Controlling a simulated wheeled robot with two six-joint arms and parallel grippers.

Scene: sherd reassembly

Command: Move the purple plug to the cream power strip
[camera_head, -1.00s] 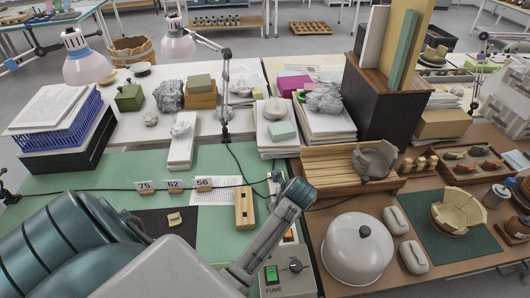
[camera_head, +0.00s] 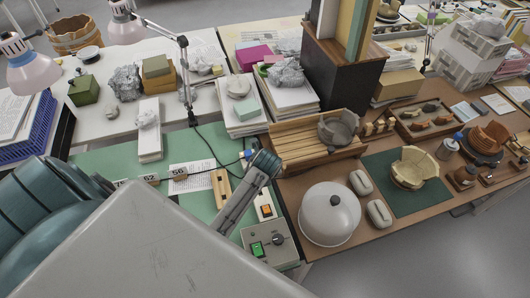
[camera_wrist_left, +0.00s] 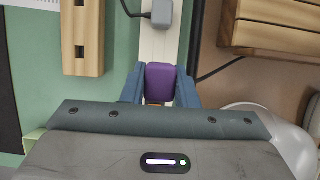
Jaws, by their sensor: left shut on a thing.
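My left gripper (camera_wrist_left: 160,88) is shut on the purple plug (camera_wrist_left: 160,78) in the left wrist view. The plug is directly over the cream power strip (camera_wrist_left: 158,45); whether it touches the strip or sits in a socket I cannot tell. A grey plug (camera_wrist_left: 162,13) with a dark cord is on the strip farther along. In the head view, my left gripper (camera_head: 264,161) is over the strip (camera_head: 266,212), whose orange switch shows at the near end. The gripper hides the purple plug there. My right gripper is not in view.
A slotted wooden block (camera_head: 221,187) lies left of the strip. A grey control box (camera_head: 268,244) stands at its near end. A white dome (camera_head: 330,213) and a wooden slatted tray (camera_head: 305,146) are to the right. Dark cords run past the strip.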

